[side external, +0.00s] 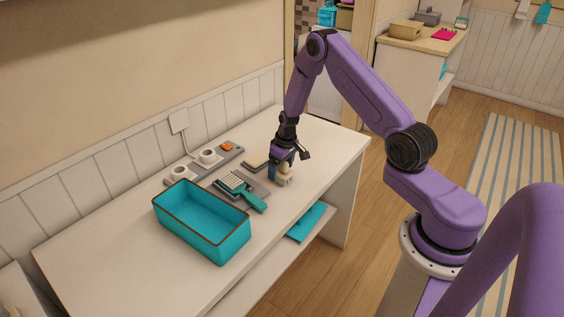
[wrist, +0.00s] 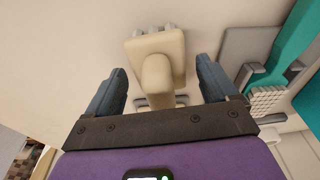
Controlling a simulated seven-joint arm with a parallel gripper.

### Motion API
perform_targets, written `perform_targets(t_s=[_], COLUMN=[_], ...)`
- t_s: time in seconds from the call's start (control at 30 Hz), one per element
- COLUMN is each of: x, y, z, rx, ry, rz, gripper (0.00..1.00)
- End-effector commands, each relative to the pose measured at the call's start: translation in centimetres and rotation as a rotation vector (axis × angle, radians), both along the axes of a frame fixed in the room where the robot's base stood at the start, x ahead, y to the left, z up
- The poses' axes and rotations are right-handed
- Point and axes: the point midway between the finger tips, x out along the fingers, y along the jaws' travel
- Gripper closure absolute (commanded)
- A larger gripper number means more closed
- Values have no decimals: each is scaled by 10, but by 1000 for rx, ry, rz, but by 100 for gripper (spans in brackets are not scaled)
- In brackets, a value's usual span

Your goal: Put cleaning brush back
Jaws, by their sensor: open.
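A beige brush-like object (side external: 285,180) with a knob handle stands on the white desk under my gripper (side external: 282,170). In the wrist view, its beige body (wrist: 157,45) with grey tufts along its edges lies between the fingers of my gripper (wrist: 160,68). The fingers are open, one on each side of its handle, with gaps visible. A teal-handled brush (side external: 250,199) with pale bristles lies on a grey tray to the left of my gripper. It also shows at the right of the wrist view (wrist: 292,50). Which of the two is the cleaning brush I cannot tell.
The grey tray (wrist: 237,48) is close beside my right finger in the wrist view. A teal bin (side external: 225,238) stands at the desk's front left. A grey holder (side external: 192,170) with white cups lies along the wall. The desk's right end is clear.

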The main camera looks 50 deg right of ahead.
Motion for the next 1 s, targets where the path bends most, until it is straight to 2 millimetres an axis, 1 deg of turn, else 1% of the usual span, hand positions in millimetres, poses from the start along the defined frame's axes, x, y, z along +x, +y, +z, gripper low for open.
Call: perform_targets(t_s=[0.17, 0.5, 0.7, 0.8, 0.93, 1.0], x=[-1, -10, -14, -16, -18, -18], y=[0, 0, -1, -1, 0, 5], z=[16, 73, 102, 112, 119, 123], rx=[-1, -1, -1, 0, 0, 0], ry=[-3, -4, -3, -2, -1, 1], rz=[0, 0, -1, -1, 1, 12], gripper=[14, 14, 14, 14, 14, 14])
